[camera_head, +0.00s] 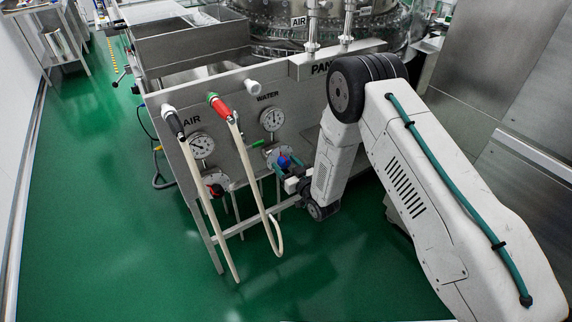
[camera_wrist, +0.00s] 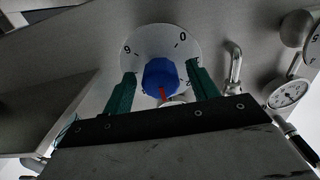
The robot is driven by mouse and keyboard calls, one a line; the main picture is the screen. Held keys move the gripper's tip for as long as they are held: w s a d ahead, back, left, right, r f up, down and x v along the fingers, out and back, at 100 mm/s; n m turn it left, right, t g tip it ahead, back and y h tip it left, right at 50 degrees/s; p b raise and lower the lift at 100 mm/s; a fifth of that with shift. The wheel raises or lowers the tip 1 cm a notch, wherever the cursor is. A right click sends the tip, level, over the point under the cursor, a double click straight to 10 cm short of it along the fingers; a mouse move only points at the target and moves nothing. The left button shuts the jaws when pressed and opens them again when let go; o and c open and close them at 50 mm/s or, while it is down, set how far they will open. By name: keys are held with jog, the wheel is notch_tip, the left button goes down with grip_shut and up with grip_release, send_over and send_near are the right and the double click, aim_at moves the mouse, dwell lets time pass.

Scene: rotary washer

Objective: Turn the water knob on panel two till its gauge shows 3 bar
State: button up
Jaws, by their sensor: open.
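The blue water knob (camera_wrist: 160,77) sits on a round white numbered dial (camera_wrist: 150,42) in the wrist view, with a red mark on its near side. In the head view the knob (camera_head: 284,160) shows below the WATER lettering. My gripper (camera_wrist: 158,82) is open, its two green fingers on either side of the knob. I cannot tell whether they touch it. It also shows in the head view (camera_head: 287,172), partly hidden by my arm. The water gauge (camera_head: 272,118) is above the knob; its reading is too small to tell.
The AIR gauge (camera_head: 201,146) and a red knob (camera_head: 215,189) are on the left of the panel. Two pale hoses (camera_head: 264,203) hang in front, close to my gripper. The green floor (camera_head: 100,220) on the left is clear.

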jog(key=v, duration=0.7)
jog(key=shift+d, duration=0.1)
